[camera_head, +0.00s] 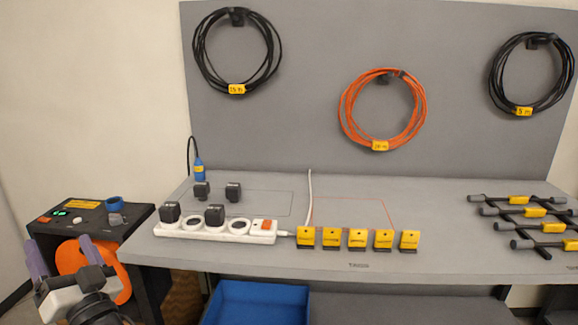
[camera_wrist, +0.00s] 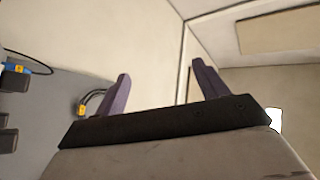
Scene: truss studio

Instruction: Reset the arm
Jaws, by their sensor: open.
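My gripper (camera_head: 62,262) is at the lower left of the head view, in front of the small black side table and left of the workbench. Its two purple fingers stand apart and point up, with nothing between them. In the wrist view my gripper (camera_wrist: 162,88) shows the same spread, empty fingers against a plain wall and ceiling. Part of my arm below it is cut off by the picture's lower edge.
The grey workbench (camera_head: 450,262) holds a white power strip (camera_head: 255,238), black plugs, yellow tags (camera_head: 357,239) and black bars (camera_head: 535,213). Coiled cables (camera_head: 383,140) hang behind. A blue bin (camera_head: 258,303) sits below. An orange object (camera_head: 75,257) is close behind my gripper.

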